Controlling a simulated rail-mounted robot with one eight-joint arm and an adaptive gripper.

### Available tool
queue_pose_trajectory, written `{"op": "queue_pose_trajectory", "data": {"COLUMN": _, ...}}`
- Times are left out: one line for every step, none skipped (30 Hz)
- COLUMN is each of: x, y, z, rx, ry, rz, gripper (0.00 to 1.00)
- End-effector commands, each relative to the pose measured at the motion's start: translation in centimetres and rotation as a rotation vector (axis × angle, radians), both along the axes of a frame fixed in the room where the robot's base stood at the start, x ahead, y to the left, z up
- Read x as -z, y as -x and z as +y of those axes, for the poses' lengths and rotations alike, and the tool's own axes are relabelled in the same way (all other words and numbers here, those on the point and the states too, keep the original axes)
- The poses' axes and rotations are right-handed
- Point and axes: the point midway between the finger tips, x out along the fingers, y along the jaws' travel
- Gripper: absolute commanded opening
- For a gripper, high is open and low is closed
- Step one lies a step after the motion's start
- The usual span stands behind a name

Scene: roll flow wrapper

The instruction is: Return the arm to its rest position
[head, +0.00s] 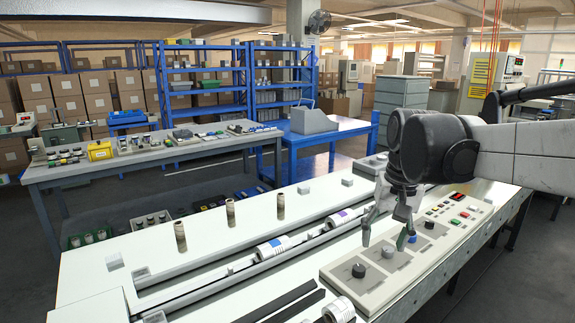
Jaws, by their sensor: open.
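My gripper (388,235) hangs from my arm, which enters from the right edge. It points down over the control panel (350,284) of the long white machine. Its fingers are apart with nothing seen between them. The panel carries a row of round knobs, among them a black knob (358,270), a grey knob (387,251) and a blue knob (412,238). The fingertips appear close above or beside the knobs; I cannot tell whether they touch.
The white machine bed (215,262) holds several upright brown cylinders (230,212) and a white roll (273,249) in its channel. A workbench (150,155) with small parts stands behind. A blue table (330,133) and shelves are farther back. Space above the bed's left side is clear.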

Motion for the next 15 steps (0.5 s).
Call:
{"op": "queue_pose_trajectory", "data": {"x": 0.1, "y": 1.4, "z": 0.1, "rx": -0.008, "ry": 0.004, "rz": -0.027, "gripper": 0.48}}
{"op": "queue_pose_trajectory", "data": {"x": 0.1, "y": 2.1, "z": 0.1, "rx": -0.013, "ry": 0.007, "rz": -0.045, "gripper": 0.48}}
{"op": "queue_pose_trajectory", "data": {"x": 0.2, "y": 3.0, "z": 0.1, "rx": -0.02, "ry": 0.012, "rz": -0.068, "gripper": 0.48}}
{"op": "queue_pose_trajectory", "data": {"x": 0.3, "y": 3.6, "z": 0.1, "rx": -0.023, "ry": 0.015, "rz": -0.085, "gripper": 0.48}}
{"op": "queue_pose_trajectory", "data": {"x": 0.4, "y": 4.3, "z": 0.1, "rx": -0.028, "ry": 0.018, "rz": -0.103, "gripper": 0.48}}
{"op": "queue_pose_trajectory", "data": {"x": 0.6, "y": 5.2, "z": 0.1, "rx": -0.034, "ry": 0.023, "rz": -0.125, "gripper": 0.48}}
{"op": "queue_pose_trajectory", "data": {"x": 0.7, "y": 5.8, "z": 0.1, "rx": -0.038, "ry": 0.025, "rz": -0.144, "gripper": 0.48}}
{"op": "queue_pose_trajectory", "data": {"x": 0.9, "y": 6.4, "z": 0.1, "rx": -0.044, "ry": 0.029, "rz": -0.161, "gripper": 0.48}}
{"op": "queue_pose_trajectory", "data": {"x": 1.1, "y": 7.3, "z": 0.1, "rx": -0.051, "ry": 0.033, "rz": -0.184, "gripper": 0.48}}
{"op": "queue_pose_trajectory", "data": {"x": 1.3, "y": 7.9, "z": 0.2, "rx": -0.054, "ry": 0.037, "rz": -0.202, "gripper": 0.48}}
{"op": "queue_pose_trajectory", "data": {"x": 1.6, "y": 8.6, "z": 0.2, "rx": -0.059, "ry": 0.04, "rz": -0.218, "gripper": 0.48}}
{"op": "queue_pose_trajectory", "data": {"x": 1.9, "y": 9.4, "z": 0.2, "rx": -0.065, "ry": 0.045, "rz": -0.242, "gripper": 0.48}}
{"op": "queue_pose_trajectory", "data": {"x": 2.2, "y": 10.0, "z": 0.2, "rx": -0.07, "ry": 0.048, "rz": -0.259, "gripper": 0.48}}
{"op": "queue_pose_trajectory", "data": {"x": 2.4, "y": 10.6, "z": 0.2, "rx": -0.075, "ry": 0.052, "rz": -0.276, "gripper": 0.48}}
{"op": "queue_pose_trajectory", "data": {"x": 2.8, "y": 11.3, "z": 0.2, "rx": -0.082, "ry": 0.057, "rz": -0.299, "gripper": 0.48}}
